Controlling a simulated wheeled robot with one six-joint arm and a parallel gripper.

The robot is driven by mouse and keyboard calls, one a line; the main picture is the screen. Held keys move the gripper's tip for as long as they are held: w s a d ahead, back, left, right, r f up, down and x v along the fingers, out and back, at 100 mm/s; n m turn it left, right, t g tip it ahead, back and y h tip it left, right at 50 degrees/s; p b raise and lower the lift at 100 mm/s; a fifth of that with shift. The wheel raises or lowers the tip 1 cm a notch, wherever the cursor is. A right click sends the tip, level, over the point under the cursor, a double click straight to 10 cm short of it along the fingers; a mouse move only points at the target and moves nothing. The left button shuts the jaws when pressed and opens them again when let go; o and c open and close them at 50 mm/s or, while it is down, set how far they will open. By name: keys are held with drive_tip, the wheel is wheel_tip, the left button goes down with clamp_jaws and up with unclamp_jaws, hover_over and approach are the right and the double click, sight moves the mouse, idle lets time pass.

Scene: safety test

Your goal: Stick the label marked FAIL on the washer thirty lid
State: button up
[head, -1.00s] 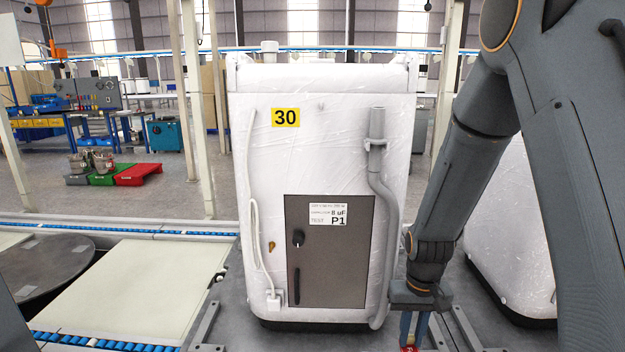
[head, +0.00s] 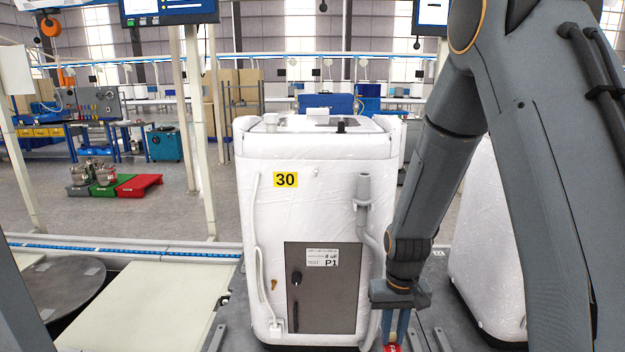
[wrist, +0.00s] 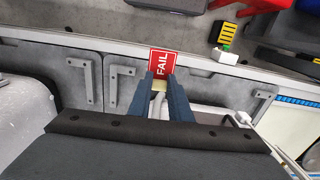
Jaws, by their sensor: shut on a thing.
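The washer marked 30 (head: 325,205) stands upright in the middle of the head view, wrapped in clear film. Its lid (head: 310,124) shows as a pale top surface with a dark knob and a white block at its back. My gripper (head: 395,345) hangs low to the right of the washer. In the wrist view my gripper (wrist: 161,84) is shut on the red FAIL label (wrist: 162,63), whose white lettering faces the camera. In the head view only a small red bit of the label (head: 392,348) shows at the bottom edge.
A second wrapped washer (head: 485,245) stands close on the right, behind my arm. A conveyor with a dark round plate (head: 75,285) lies to the left. Screens (head: 168,10) hang above at the back. The air above the washer's lid is clear.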

sight(393, 348)
drive_tip(key=r+p, duration=0.2)
drive_tip(key=s+r+p, duration=0.1)
drive_tip(key=r+p, duration=0.1)
drive_tip(key=r, duration=0.1)
drive_tip(key=shift+s+r, duration=0.1)
drive_tip(key=shift+s, duration=0.1)
drive_tip(key=w+a+r+n, duration=0.4)
drive_tip(key=a+r+n, duration=0.2)
drive_tip(key=r, duration=1)
drive_tip(key=w+a+r+n, duration=0.4)
drive_tip(key=a+r+n, duration=0.1)
drive_tip(key=r, duration=1.1)
drive_tip(key=w+a+r+n, duration=0.5)
drive_tip(key=a+r+n, duration=0.1)
drive_tip(key=r, duration=1.1)
drive_tip(key=shift+a+n+b, duration=0.3)
drive_tip(key=shift+a, duration=0.55)
